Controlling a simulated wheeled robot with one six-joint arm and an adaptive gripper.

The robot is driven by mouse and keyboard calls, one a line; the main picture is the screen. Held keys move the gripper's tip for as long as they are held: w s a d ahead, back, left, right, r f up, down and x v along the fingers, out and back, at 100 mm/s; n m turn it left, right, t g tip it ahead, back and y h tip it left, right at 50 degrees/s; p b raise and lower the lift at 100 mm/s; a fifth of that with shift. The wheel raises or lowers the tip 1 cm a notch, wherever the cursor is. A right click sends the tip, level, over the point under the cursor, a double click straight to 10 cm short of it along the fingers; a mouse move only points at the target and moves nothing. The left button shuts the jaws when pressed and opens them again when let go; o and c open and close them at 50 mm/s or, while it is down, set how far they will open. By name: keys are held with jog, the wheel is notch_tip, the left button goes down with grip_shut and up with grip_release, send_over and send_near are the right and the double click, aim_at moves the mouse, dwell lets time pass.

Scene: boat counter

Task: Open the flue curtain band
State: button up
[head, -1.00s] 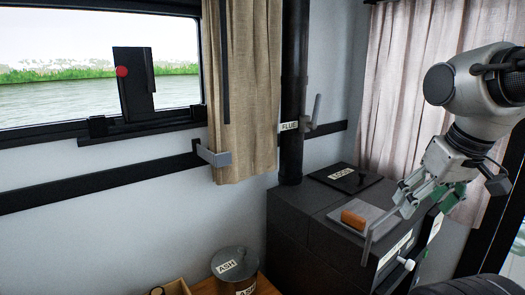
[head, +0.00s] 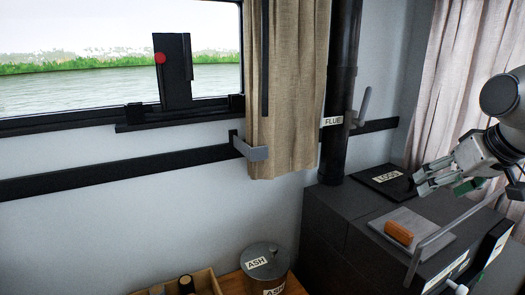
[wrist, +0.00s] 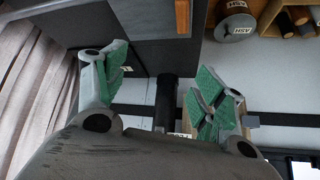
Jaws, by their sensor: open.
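The flue curtain band (head: 252,149) is a grey L-shaped piece in the head view. It sticks out from the dark wall rail and reaches across the left lower part of the beige curtain (head: 288,90). The black flue pipe (head: 341,90), labelled FLUE, stands just right of the curtain. My gripper (head: 428,182) is open and empty, above the stove's right side, well to the right of the band and apart from it. In the wrist view my green-padded fingers (wrist: 165,92) are spread, with the flue pipe (wrist: 166,105) between them in the background.
The dark stove (head: 335,215) carries a LOGS plate (head: 385,181) and a grey slab (head: 428,222) with an orange block (head: 399,232). A grey handle (head: 360,107) juts from the flue. An ASH tin (head: 277,278) and wooden box (head: 205,281) stand lower left.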

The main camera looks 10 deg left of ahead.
jog(key=w+a+n+t+y, duration=0.1)
jog(key=w+a+t+y, duration=0.1)
jog(key=w+a, duration=0.4)
jog(key=n+t+y, duration=0.4)
jog(key=t+y, duration=0.1)
jog(key=y, duration=0.2)
send_near(260, 149)
jog(key=x, duration=0.9)
jog(key=shift+w+a, duration=0.1)
